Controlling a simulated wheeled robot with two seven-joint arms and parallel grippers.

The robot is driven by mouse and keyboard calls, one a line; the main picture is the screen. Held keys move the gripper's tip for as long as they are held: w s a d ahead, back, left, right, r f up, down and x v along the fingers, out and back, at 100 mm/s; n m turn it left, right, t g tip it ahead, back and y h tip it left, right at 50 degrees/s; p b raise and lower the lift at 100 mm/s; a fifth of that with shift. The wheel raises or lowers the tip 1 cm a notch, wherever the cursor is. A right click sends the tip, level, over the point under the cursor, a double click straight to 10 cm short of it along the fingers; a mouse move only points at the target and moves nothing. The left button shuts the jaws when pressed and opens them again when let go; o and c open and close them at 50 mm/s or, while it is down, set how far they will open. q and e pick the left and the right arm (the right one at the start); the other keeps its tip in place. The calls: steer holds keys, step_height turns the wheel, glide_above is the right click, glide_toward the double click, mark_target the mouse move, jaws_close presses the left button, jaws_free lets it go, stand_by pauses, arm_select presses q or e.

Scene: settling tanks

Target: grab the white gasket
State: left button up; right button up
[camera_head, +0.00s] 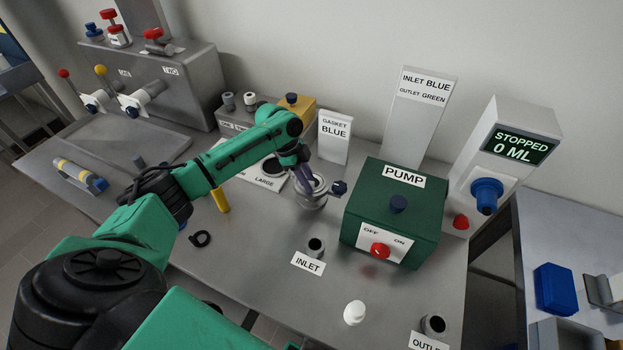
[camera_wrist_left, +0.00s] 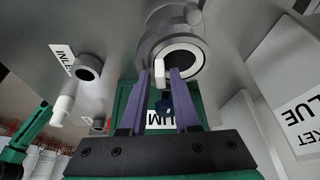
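The white gasket (camera_wrist_left: 186,56) shows in the left wrist view as a pale ring with a short tab, seated in the mouth of a round grey metal housing (camera_wrist_left: 153,48). In the head view the housing (camera_head: 312,203) stands left of the green pump, and my arm partly hides the gasket. My left gripper (camera_wrist_left: 161,76) has its purple fingers on either side of the tab. A small gap seems to show beside the tab, so the fingers look open. In the head view the left gripper (camera_head: 307,184) is over the housing. My right gripper is not in view.
The green pump box (camera_head: 398,218) stands right of the housing. A gasket sign (camera_head: 334,136) reading BLUE is behind. A black ring (camera_head: 200,239), a yellow cylinder (camera_head: 220,200), the inlet port (camera_head: 316,247) and a white cap (camera_head: 354,312) are nearby on the bench.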

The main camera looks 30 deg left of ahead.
arm_select(q)
steer(key=shift+f, duration=0.1)
jaws_close()
